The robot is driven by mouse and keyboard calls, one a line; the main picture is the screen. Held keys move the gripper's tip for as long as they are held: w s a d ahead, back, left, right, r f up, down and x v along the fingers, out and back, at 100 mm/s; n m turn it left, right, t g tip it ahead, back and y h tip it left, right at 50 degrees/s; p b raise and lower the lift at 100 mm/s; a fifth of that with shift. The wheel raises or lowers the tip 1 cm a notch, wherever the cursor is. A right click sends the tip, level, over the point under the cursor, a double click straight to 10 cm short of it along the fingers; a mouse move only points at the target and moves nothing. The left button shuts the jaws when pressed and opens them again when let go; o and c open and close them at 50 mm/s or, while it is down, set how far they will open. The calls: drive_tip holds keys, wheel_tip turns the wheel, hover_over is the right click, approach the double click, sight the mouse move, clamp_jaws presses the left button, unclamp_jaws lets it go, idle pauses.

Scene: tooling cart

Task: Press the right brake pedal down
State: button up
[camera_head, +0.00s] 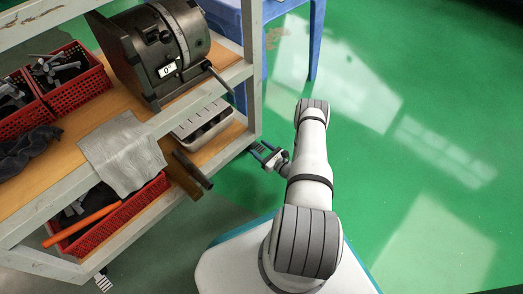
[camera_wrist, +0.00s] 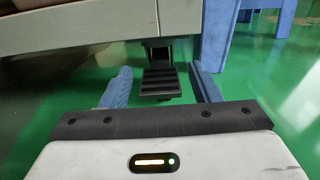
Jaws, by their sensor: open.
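The right brake pedal (camera_wrist: 160,83) is a black ribbed plate under the cart's lower edge, seen in the wrist view. It hangs by a dark bracket over the green floor. My gripper (camera_wrist: 161,69) is open, with one blue finger to the left of the pedal and one to the right, a gap showing on each side. Nothing is held. I cannot tell from this view how far above the pedal the fingers are. In the head view my gripper (camera_head: 265,154) is low beside the cart's near right corner and mostly hides the pedal there.
The grey tooling cart (camera_head: 252,70) fills the left, with a dark rotary device (camera_head: 155,50), red baskets (camera_head: 75,95) and a grey cloth (camera_head: 122,153). Another striped pedal (camera_head: 103,282) shows at lower left. A blue stool (camera_head: 318,40) stands behind. The floor at right is clear.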

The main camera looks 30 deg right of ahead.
drive_tip(key=shift+c, duration=0.2)
drive_tip(key=c, duration=0.9)
drive_tip(key=shift+f+t, duration=0.2)
drive_tip(key=shift+t, duration=0.3)
drive_tip(key=shift+c, duration=0.2)
drive_tip(key=o, duration=1)
drive_tip(key=p+v, duration=0.2)
drive_tip(key=v, duration=0.4)
drive_tip(key=shift+s+d, duration=0.25)
drive_tip(key=shift+s, duration=0.1)
drive_tip(key=shift+s+d+f+p, duration=0.1)
drive_tip(key=shift+s+f+p, duration=0.15)
drive_tip(key=shift+s, duration=0.25)
